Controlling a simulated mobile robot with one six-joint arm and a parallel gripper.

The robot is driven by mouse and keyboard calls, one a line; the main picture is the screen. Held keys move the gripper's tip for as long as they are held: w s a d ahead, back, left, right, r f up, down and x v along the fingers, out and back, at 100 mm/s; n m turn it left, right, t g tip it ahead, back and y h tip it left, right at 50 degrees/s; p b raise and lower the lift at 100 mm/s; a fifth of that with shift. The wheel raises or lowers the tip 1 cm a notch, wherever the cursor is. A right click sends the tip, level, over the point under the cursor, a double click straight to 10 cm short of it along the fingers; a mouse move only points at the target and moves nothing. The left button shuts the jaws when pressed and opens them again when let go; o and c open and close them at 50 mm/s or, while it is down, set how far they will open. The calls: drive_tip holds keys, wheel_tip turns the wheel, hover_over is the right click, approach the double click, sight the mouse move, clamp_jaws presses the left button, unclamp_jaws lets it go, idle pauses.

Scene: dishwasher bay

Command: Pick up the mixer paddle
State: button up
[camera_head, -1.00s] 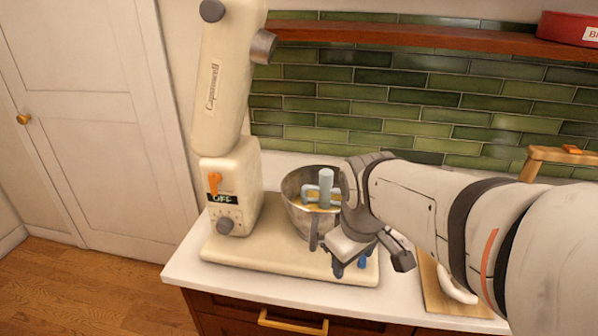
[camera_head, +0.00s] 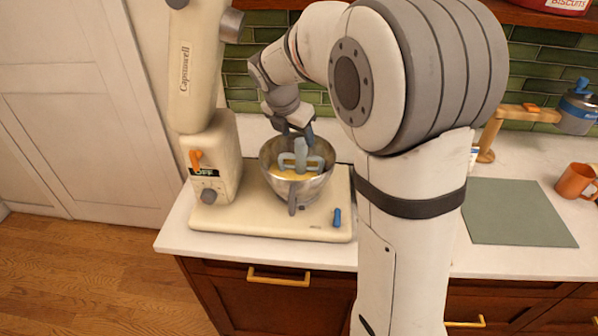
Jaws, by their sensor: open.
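The mixer paddle (camera_head: 301,156) is blue-grey and stands in the metal mixing bowl (camera_head: 316,187), with its stem up and its lower part in yellow batter. The bowl sits on the base of the cream stand mixer (camera_head: 250,205), whose head is tilted up and whose display reads OFF. My gripper (camera_head: 292,132) is open and points down just above the top of the paddle's stem. The fingertips are close to the stem; I cannot tell whether they touch it or straddle it.
My arm covers the counter right of the bowl. A shelf (camera_head: 525,14) with a red biscuit tin (camera_head: 560,5) runs above the green tiles.

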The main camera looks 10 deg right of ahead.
sight(300, 142)
drive_tip(key=p+x, duration=0.1)
drive_tip(key=x, duration=0.4)
drive_tip(key=shift+w+d+f, duration=0.1)
drive_tip(key=shift+w+f, duration=0.05)
drive_tip(key=shift+w, duration=0.05)
drive_tip(key=shift+c, duration=0.3)
clamp_jaws()
